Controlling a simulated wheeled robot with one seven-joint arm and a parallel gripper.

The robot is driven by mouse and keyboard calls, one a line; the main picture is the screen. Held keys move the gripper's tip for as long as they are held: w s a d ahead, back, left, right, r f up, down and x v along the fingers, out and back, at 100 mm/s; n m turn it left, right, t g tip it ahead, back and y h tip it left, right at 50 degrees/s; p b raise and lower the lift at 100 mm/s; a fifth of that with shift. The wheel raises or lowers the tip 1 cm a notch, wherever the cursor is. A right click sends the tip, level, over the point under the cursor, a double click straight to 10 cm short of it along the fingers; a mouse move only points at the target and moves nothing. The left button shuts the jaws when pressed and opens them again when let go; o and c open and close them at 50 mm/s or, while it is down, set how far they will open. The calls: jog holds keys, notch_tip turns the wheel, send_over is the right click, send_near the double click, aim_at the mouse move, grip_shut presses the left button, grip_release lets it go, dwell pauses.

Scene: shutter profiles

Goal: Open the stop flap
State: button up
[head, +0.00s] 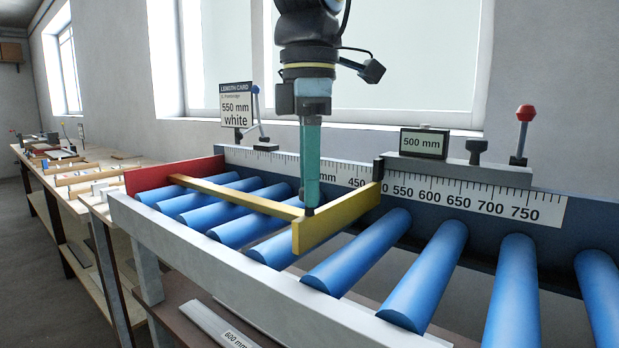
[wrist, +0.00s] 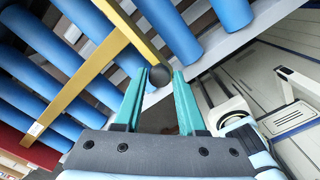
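The stop flap (head: 337,217) is a yellow plate standing across the blue rollers, one end near a dark post at the ruler. In the wrist view the flap (wrist: 125,25) ends near a round black knob (wrist: 160,76). A long yellow profile (head: 235,195) lies along the rollers, its near end close to the flap; it also shows in the wrist view (wrist: 75,85). My gripper (head: 309,205) points down with teal fingers beside the flap's face. In the wrist view its fingertips (wrist: 160,72) are apart, with the knob between them; contact is unclear.
A red plate (head: 175,174) closes the left end of the roller table. A ruler (head: 470,195) runs along the back, with a 500 mm display (head: 424,142) and a red-knobbed lever (head: 523,135). A length card (head: 236,105) reads 550 mm white. Rollers right of the flap are clear.

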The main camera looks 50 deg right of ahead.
grip_shut()
dwell(1.0)
